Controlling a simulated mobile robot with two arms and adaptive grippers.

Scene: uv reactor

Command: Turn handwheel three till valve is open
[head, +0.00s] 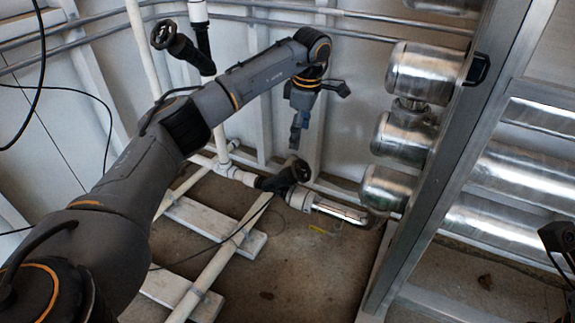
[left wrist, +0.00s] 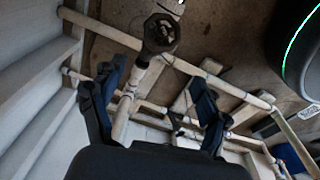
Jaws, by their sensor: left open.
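A dark handwheel (head: 299,170) sits on a dark valve body on the low white pipe, below my left gripper (head: 298,128) in the head view. My left gripper points down and is apart from it. In the left wrist view a dark handwheel (left wrist: 161,33) lies ahead of the spread fingers of my left gripper (left wrist: 157,76), with nothing between them. A second handwheel (head: 163,34) is on a valve higher up at the left. I see no number on either wheel. A dark part at the right edge of the head view seems to belong to my right gripper (head: 557,240).
Shiny metal cylinders (head: 425,72) and a grey metal frame post (head: 455,150) stand right of the gripper. White pipes (head: 225,262) and pale beams (head: 213,225) run low over the floor. Metal rails (head: 350,38) cross the back wall. Bare floor (head: 310,270) lies in front of the low handwheel.

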